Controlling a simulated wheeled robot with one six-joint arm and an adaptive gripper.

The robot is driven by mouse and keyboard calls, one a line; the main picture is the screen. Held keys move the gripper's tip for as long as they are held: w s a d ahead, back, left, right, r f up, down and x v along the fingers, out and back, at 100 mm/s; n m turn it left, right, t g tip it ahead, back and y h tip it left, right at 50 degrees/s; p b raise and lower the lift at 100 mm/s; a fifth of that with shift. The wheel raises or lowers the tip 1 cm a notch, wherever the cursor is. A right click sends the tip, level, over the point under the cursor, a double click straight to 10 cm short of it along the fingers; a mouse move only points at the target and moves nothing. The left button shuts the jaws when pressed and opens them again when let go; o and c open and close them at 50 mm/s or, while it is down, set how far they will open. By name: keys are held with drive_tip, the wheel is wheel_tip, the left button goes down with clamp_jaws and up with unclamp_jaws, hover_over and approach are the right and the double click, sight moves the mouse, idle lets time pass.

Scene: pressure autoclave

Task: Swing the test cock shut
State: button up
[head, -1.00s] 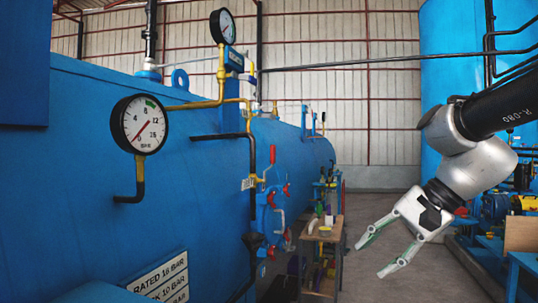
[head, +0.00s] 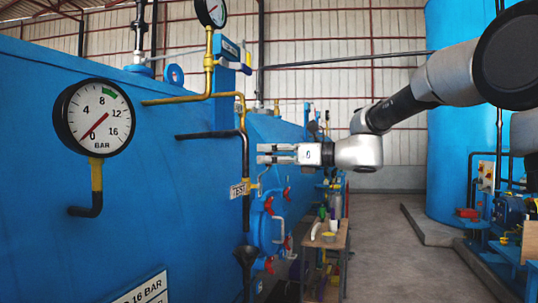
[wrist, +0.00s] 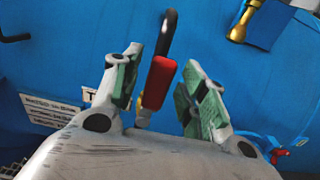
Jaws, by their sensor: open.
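The test cock is a small brass valve (head: 256,185) on a pipe beside the TEST label (head: 239,190) in the head view. Its red lever grip (wrist: 160,82) shows in the wrist view, tilted slightly from vertical, with a bit of brass (wrist: 143,117) below. In the head view my gripper hides the grip. My gripper (head: 261,153) is open and points left toward the pipe. In the wrist view its two green-padded fingers (wrist: 163,65) stand on either side of the red grip, with gaps visible; contact is not clear.
A black and yellow pipe (head: 245,150) runs down the blue vessel (head: 150,190) close to my fingertips. A pressure gauge (head: 94,118) reads near zero. Red-handled clamps (head: 269,205) and a wooden bench (head: 325,240) with items are below right. The floor (head: 400,255) right of the bench is clear.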

drive_tip(key=shift+a, duration=0.3)
drive_tip(key=shift+c, duration=0.2)
clamp_jaws()
drive_tip(key=shift+w, duration=0.1)
